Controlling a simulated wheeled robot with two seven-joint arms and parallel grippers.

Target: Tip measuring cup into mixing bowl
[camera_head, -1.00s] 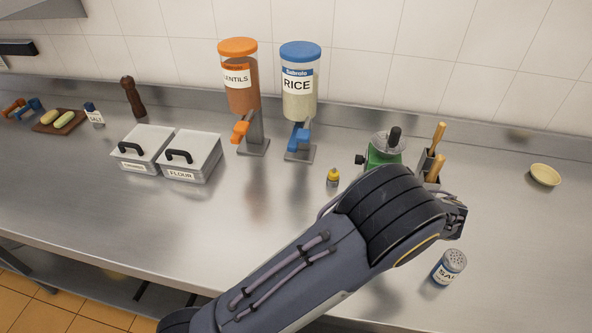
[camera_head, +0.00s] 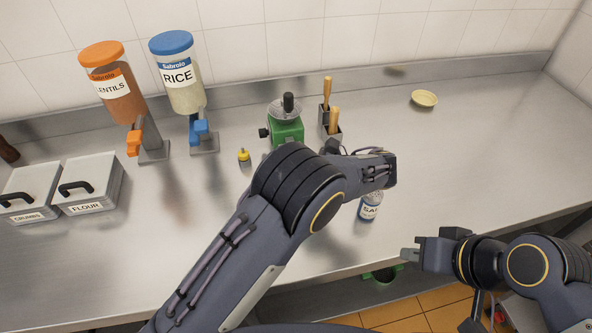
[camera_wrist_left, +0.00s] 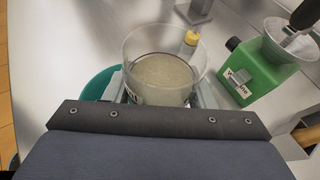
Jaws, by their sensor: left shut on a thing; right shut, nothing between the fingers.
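The measuring cup (camera_wrist_left: 163,45) is clear and round, partly filled with a pale, grainy-looking content. My left gripper (camera_wrist_left: 160,92) is shut on it, a finger on each side; the cup looks roughly upright. A teal round rim, apparently the mixing bowl (camera_wrist_left: 97,84), shows partly behind the cup at its left in the left wrist view. In the head view my left arm hides the left fingers, and I cannot make out cup or bowl. My right gripper (camera_head: 409,255) is shut and empty at the counter's front edge, right of the left arm.
A salt shaker (camera_head: 369,207) stands near the left arm's end. Rice (camera_head: 182,82) and lentil (camera_head: 115,88) dispensers stand left. The counter's right side is mostly clear around a yellow dish (camera_head: 424,98).

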